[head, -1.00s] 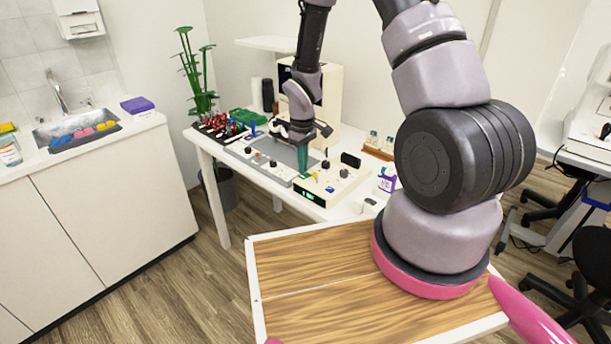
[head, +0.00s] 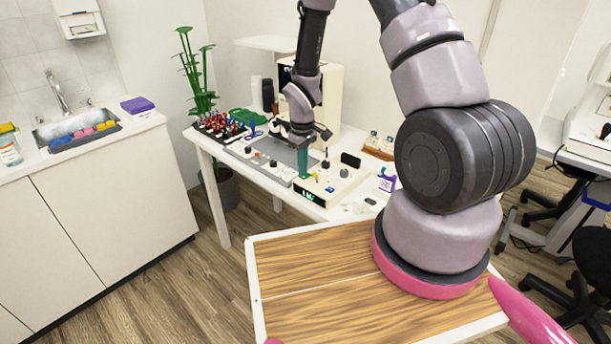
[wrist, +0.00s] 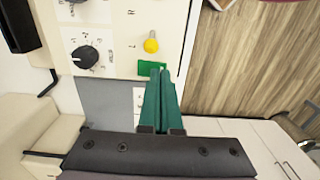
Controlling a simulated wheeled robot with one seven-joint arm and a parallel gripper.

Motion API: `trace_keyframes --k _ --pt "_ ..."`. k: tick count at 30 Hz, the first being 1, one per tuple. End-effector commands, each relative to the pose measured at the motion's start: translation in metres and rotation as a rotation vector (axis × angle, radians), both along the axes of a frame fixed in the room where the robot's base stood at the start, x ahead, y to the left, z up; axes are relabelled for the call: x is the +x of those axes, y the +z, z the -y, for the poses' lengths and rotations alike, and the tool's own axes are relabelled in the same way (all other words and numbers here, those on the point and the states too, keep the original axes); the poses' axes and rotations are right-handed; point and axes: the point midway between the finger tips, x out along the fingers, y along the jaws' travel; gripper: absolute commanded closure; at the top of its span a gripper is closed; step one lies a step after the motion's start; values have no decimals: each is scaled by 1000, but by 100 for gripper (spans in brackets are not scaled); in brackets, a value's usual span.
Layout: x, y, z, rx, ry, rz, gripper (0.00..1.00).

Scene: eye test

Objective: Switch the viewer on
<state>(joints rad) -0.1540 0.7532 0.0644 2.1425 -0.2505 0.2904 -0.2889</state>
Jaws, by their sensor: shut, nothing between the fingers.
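A cream control box (head: 345,185) on the white table has a yellow-tipped lever (head: 315,176), black knobs, a blue button and a lit green display (head: 308,196). In the wrist view, my fingertips (wrist: 160,72) overlap part of the display, just short of the lever. I cannot tell whether they touch the box. A larger cream housing (head: 328,95), possibly the viewer, stands behind.
A grey panel with controls (head: 262,157) lies left of the control box. A rack of red-and-black items (head: 220,127) and a green tray (head: 246,116) stand farther left. A wooden holder with small bottles (head: 379,153) and a purple-and-white box (head: 387,182) are at right.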

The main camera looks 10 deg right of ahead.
Motion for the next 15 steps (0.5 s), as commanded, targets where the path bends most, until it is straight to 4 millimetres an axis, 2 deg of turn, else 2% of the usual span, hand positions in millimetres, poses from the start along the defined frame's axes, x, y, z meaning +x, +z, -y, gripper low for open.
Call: trace_keyframes --k 15 --pt "0 -8 0 1 0 1 100"
